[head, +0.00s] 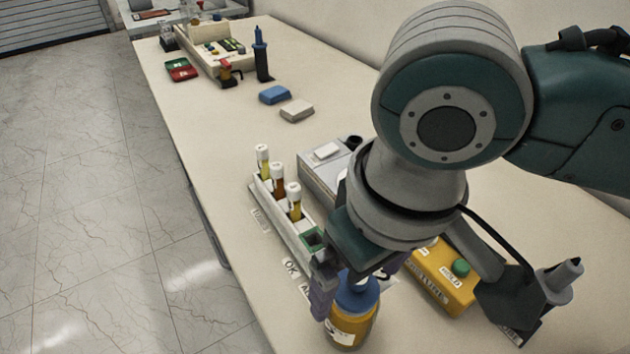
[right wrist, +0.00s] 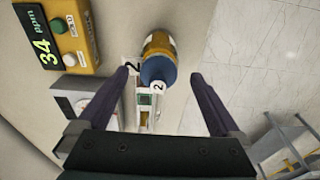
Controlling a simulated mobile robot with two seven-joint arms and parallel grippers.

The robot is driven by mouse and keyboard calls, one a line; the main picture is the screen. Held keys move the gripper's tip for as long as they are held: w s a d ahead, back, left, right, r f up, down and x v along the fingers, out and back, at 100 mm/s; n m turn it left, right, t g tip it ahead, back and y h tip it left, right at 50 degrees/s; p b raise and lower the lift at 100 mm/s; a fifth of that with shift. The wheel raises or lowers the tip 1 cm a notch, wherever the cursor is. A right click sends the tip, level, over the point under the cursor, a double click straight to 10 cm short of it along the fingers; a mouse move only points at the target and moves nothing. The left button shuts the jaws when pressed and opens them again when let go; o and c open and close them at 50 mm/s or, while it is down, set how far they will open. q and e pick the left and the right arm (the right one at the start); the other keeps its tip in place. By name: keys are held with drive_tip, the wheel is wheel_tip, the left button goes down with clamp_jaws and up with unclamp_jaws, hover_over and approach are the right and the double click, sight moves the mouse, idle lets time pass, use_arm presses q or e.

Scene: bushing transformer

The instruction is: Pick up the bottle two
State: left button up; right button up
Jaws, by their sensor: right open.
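Bottle two, an amber bottle with a blue cap (head: 353,318), stands near the table's front edge below my right gripper in the head view. In the right wrist view the bottle (right wrist: 158,62) shows its blue cap and a white tag marked 2. My right gripper (head: 350,290) is open, with one finger on each side of the bottle's top. In the right wrist view the fingers (right wrist: 160,75) stand apart with the bottle between and beyond them, and gaps show on both sides. My left gripper is not in view.
A white rack (head: 280,222) with vials stands left of the bottle. A yellow box (head: 442,275) with a green button is to the right; it shows "34 ppm" in the right wrist view. A grey device (head: 322,172) stands behind. Blue (head: 274,94) and beige (head: 297,110) blocks lie farther back.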

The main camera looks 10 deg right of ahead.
drive_tip(key=f, duration=0.6)
drive_tip(key=shift+w+f, duration=0.1)
drive_tip(key=shift+w, duration=0.15)
clamp_jaws()
idle(0.6)
